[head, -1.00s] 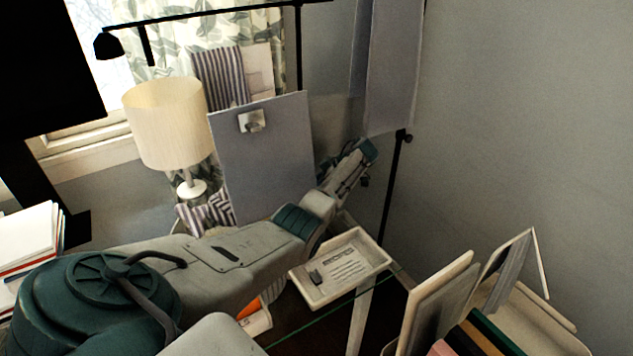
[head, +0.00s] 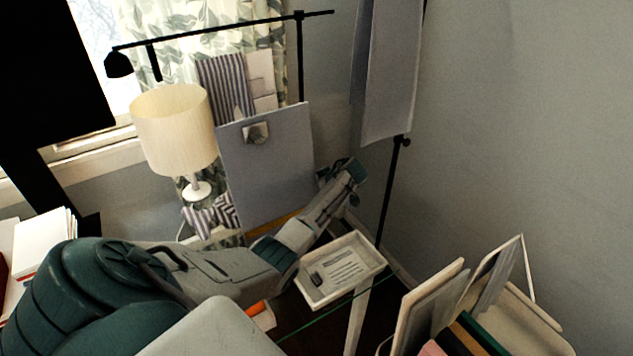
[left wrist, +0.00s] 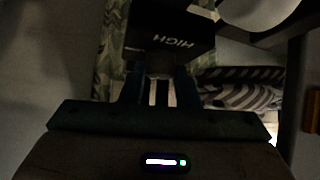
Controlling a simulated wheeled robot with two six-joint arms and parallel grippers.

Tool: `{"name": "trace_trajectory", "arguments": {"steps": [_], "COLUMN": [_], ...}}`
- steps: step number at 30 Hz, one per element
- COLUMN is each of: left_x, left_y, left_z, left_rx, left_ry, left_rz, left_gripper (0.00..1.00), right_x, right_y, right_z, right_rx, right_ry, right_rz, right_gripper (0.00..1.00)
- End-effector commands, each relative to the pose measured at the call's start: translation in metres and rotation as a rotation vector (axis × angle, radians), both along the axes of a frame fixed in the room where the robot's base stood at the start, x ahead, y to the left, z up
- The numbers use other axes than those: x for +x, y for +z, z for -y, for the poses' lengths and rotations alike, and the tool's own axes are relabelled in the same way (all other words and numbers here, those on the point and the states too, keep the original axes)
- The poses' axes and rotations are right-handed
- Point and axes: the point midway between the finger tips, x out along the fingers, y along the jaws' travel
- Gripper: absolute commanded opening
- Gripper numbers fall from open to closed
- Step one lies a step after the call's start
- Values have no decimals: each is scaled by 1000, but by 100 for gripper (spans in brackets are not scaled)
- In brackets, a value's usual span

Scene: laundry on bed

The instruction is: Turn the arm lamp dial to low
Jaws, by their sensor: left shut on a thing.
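The black arm lamp (head: 118,64) hangs its shade at the upper left of the head view, on a long arm from a thin pole. In the left wrist view, a dark block marked HIGH (left wrist: 172,42), its lettering upside down, stands just beyond my fingertips. My left gripper (left wrist: 159,75) is shut on the arm lamp dial; the dial is dark and mostly hidden between the fingers, so its setting cannot be read. In the head view my left arm reaches away to the right of the grey board, and its fingertips cannot be made out. My right gripper is out of view.
A cream-shaded table lamp (head: 174,130) and the grey board (head: 267,165) stand to the left of my forearm. A white tray (head: 318,299) lies below the wrist. Upright folders (head: 430,305) are at the lower right. A striped cloth (left wrist: 240,92) lies beside the gripper.

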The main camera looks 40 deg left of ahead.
Motion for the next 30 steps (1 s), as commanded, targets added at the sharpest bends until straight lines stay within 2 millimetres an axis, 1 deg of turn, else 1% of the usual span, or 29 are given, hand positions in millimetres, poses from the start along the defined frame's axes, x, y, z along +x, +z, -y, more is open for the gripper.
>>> {"name": "trace_trajectory", "arguments": {"steps": [11, 12, 14, 15, 24, 26, 30], "left_x": [0, 0, 0, 0, 0, 0, 1], "left_y": [1, 1, 1, 0, 2, 6, 21], "left_z": [0, 0, 0, 0, 1, 4, 15], "left_rx": [0, 0, 0, 0, 0, 0, -1], "left_ry": [-4, -4, -4, -4, -4, -5, -6], "left_rz": [1, 1, 1, 1, 0, 1, 3], "left_gripper": [6, 36, 48, 50, 50, 50, 50], "right_x": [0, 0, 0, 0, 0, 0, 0], "right_y": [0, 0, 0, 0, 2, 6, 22], "right_z": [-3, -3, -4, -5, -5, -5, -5], "right_rx": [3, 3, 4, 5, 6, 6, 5], "right_ry": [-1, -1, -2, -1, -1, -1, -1], "right_rz": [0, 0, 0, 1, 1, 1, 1], "right_gripper": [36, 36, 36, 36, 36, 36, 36]}}
